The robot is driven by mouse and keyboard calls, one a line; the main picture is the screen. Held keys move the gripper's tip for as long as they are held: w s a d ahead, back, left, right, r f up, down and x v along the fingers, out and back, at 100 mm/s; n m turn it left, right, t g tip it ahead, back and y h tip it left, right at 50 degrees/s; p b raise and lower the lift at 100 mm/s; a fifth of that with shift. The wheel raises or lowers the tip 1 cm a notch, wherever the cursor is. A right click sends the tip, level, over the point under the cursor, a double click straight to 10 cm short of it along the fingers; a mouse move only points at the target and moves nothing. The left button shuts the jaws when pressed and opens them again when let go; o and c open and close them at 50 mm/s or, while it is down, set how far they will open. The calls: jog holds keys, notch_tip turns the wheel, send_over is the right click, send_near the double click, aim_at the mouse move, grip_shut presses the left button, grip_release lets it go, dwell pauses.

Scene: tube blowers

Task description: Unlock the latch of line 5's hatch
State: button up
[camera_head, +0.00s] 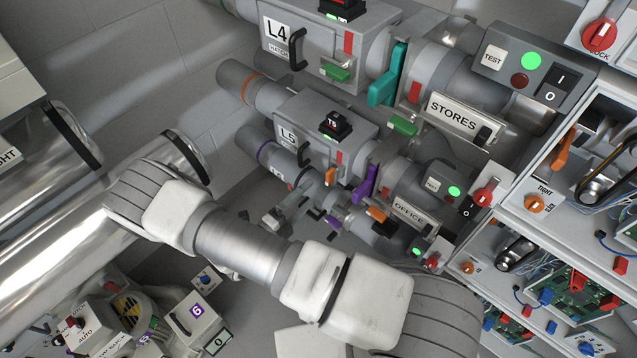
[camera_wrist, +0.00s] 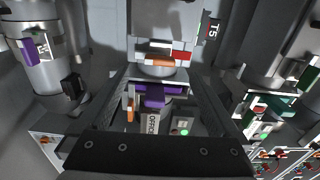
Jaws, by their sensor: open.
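Line 5's grey box (camera_head: 318,125), marked L5, carries a black T5 unit (camera_head: 335,124) on top. On its side sits an orange latch (camera_head: 329,176) beside an upright red strip. In the wrist view the orange latch (camera_wrist: 158,60) lies straight ahead, beside red and white pieces, with the T5 unit (camera_wrist: 211,30) at the upper right. My gripper (camera_wrist: 160,78) is open, with its dark fingers left and right of the view's middle. No contact with the latch shows. In the head view I cannot clearly make out my gripper.
A purple handle (camera_wrist: 153,96) and the OFFICE sign (camera_wrist: 150,122) show between the fingers. Line 4's box (camera_head: 330,45) with its green latch (camera_head: 336,72) stands above. Open panels with wiring (camera_head: 560,290) are at the right. My arm crosses the lower middle.

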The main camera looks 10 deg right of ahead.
jog(key=v, duration=1)
jog(key=shift+d, duration=0.1)
